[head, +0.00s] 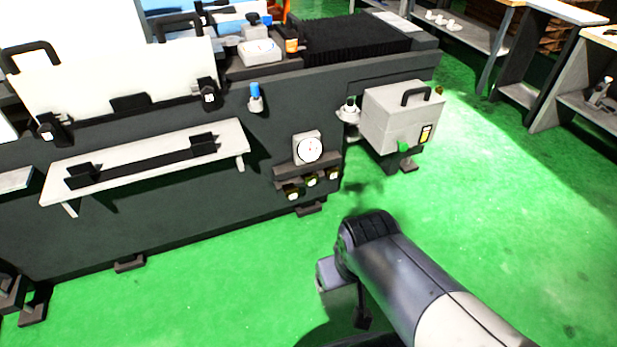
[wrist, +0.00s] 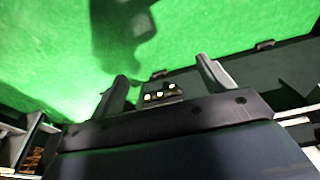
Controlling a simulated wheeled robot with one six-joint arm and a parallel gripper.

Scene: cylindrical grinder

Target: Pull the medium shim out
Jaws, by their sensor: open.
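Three small dark pieces with pale round faces, which look like the shims, sit side by side in a rack (head: 300,172) low on the machine front, under a dial. They are a left one (head: 292,195), a middle one (head: 311,180) and a right one (head: 333,174). They are too small to tell which is the medium shim. In the wrist view the row, with its middle piece (wrist: 159,93), appears between the fingers of my gripper (wrist: 161,70). The fingers are apart with nothing held, and the row looks beyond them. In the head view my arm hides most of the gripper.
A white-faced dial (head: 309,149) sits just above the row. A grey box (head: 403,118) with a handle and green knob juts out at the right. A long shelf (head: 150,160) projects at the left. The green floor (head: 200,290) before the machine is clear.

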